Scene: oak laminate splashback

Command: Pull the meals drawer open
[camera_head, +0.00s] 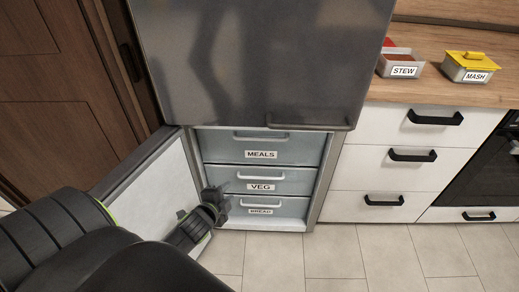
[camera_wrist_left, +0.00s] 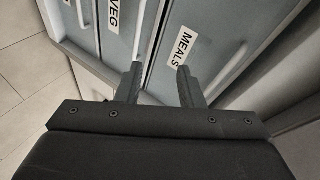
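The meals drawer (camera_head: 225,150) is the top one of three in the open lower compartment of the fridge-freezer, with a MEALS label and a pale handle (camera_head: 262,136) along its upper edge. It looks shut, flush with the drawers below. My left gripper (camera_head: 218,196) is in front of the left side of the drawers, below the meals drawer's level in the head view. In the left wrist view its two fingers (camera_wrist_left: 160,78) are apart with nothing between them, pointing at the drawer fronts near the MEALS label (camera_wrist_left: 183,48). My right gripper is out of view.
The VEG drawer (camera_head: 225,173) and BREAD drawer (camera_head: 288,208) sit below. The open freezer door (camera_head: 160,190) stands at the left, beside my left arm. White cabinet drawers (camera_head: 350,178) are at the right, with STEW (camera_head: 403,71) and MASH (camera_head: 474,75) containers on the counter.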

